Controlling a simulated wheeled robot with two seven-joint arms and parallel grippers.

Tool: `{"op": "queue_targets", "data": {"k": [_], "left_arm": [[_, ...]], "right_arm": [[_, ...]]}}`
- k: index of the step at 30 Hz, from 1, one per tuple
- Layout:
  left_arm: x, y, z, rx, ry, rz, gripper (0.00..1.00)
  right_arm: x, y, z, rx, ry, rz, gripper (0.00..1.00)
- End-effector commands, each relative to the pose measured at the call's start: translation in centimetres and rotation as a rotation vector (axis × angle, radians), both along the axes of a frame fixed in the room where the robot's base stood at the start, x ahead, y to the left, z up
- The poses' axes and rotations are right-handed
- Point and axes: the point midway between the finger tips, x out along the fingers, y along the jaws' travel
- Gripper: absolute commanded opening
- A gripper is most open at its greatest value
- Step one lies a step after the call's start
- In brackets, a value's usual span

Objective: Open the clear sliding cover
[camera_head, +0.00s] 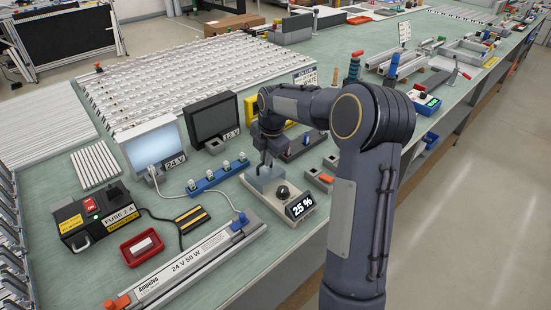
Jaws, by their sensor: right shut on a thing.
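The clear sliding cover (259,180) looks like a pale, see-through piece on the grey control box (268,205), behind its black knob. The front of the box has a display (300,206) reading 25 %. My right gripper (264,163) reaches down from above at the cover and is shut on it. The fingertips are small and dark here, so the exact grip is hard to see. The knob (282,191) shows uncovered in front of the cover. My left gripper is not in view.
A lit 24 V panel (152,144) and a dark 12 V panel (214,119) stand behind. A blue strip (218,176) with small bulbs lies left of the box. A long 24 V 50 W unit (195,262) lies front left.

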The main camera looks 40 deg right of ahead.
Motion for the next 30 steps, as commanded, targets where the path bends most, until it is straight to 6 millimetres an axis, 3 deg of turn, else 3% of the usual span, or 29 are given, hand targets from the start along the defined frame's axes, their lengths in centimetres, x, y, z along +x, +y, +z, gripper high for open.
{"op": "queue_targets", "data": {"k": [10,11,12,16,25,30], "left_arm": [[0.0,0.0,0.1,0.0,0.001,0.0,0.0],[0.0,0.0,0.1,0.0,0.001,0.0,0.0],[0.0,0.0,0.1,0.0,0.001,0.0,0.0],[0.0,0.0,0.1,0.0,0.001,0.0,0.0],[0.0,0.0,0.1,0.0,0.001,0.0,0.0],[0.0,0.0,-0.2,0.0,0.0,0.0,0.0]], "right_arm": [[0.6,0.0,0.1,0.001,-0.005,-0.002,0.0],[0.6,0.0,0.1,0.001,-0.005,-0.002,0.11],[0.6,0.0,0.1,0.001,-0.005,-0.002,0.17],[0.5,0.0,0.1,0.001,-0.004,-0.002,0.31],[0.5,0.0,0.3,0.001,-0.005,-0.002,0.31],[0.1,-0.1,2.5,-0.001,-0.009,-0.003,0.31]]}}
